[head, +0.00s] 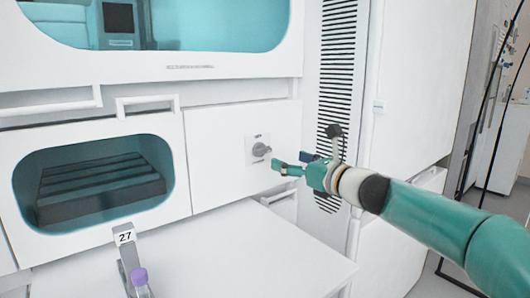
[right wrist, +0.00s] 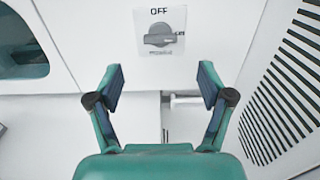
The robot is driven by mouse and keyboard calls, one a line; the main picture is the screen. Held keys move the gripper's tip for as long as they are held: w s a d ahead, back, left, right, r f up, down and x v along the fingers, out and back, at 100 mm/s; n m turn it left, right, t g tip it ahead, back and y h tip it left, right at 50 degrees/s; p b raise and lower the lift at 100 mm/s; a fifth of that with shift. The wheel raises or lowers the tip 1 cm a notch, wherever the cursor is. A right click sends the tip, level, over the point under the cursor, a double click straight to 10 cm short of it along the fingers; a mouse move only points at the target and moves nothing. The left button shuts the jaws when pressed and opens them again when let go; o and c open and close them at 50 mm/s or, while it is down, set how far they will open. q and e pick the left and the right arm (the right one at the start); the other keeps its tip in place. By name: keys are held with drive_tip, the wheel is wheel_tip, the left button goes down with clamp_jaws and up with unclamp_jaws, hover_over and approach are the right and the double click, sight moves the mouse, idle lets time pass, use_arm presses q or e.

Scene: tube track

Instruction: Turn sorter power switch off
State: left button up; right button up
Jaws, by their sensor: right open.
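The sorter power switch (head: 259,150) is a grey rotary knob on a square plate on the white front panel. In the right wrist view the knob (right wrist: 160,37) lies roughly horizontal, its right end by a small label that I cannot read fully. The word OFF stands above it. My right gripper (head: 290,162) is open and empty, just right of the switch in the head view. In the right wrist view its fingertips (right wrist: 160,82) are spread wide, below the knob and apart from it. My left gripper is not in view.
A white ledge (head: 245,245) juts out below the panel. A holder marked 27 (head: 125,237) with a purple-capped tube (head: 140,277) stands at the lower left. A dark slotted vent (head: 336,70) is to the right. A teal window (head: 90,225) is left of the switch.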

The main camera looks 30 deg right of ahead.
sight(265, 151)
drive_tip(key=w, duration=0.3)
drive_tip(key=w+p, duration=0.1)
drive_tip(key=w, duration=0.6)
drive_tip(key=shift+a, duration=0.35)
drive_tip(key=c, duration=1.2)
drive_tip(key=shift+o, duration=0.2)
